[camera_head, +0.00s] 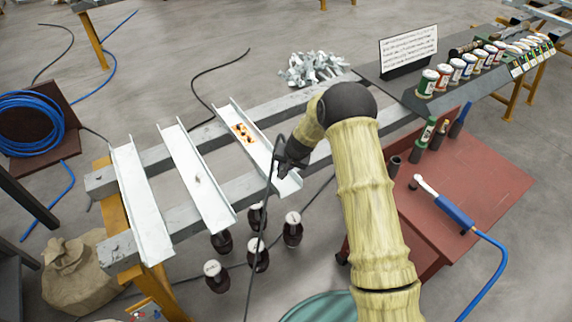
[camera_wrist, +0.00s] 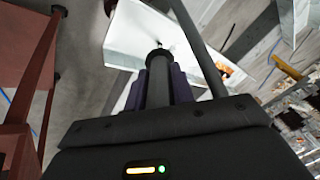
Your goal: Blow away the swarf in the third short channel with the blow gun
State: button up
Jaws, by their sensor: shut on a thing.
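Three pale short channels lie across grey rails in the head view; the third short channel (camera_head: 256,150) is the rightmost. Orange and dark bits, which look like swarf (camera_head: 243,132), sit in its upper half; orange also shows in the wrist view (camera_wrist: 223,71). My gripper (camera_head: 285,158) is over the channel's lower half, shut on a dark tool (camera_wrist: 158,88) with a thin tip toward the white channel floor. I cannot tell if the tip touches. A dark hose hangs below it. A blue-handled tool with a blue hose (camera_head: 443,203) lies on the red table; which tool is the blow gun is unclear.
The other channels (camera_head: 141,205) (camera_head: 197,178) lie to the left; the middle one has a small speck. Dark bottles (camera_head: 292,230) stand below the rails. The red table (camera_head: 480,190), with dark holders, is on the right. Pale scraps (camera_head: 312,68) lie behind.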

jog(key=shift+w+a+p, duration=0.4)
jog(key=shift+w+a, duration=0.05)
jog(key=shift+w, duration=0.15)
jog(key=shift+w+a, duration=0.1)
jog(key=shift+w, duration=0.25)
dwell(0.6)
jog(key=shift+w+a+f+p, duration=0.1)
jog(key=shift+w+a+p, duration=0.2)
jog(key=shift+w+a, duration=0.3)
dwell(0.6)
notch_tip(320, 180, up, 9)
jog(key=p, duration=0.5)
dwell(0.7)
jog(key=shift+w, duration=0.15)
dwell(0.3)
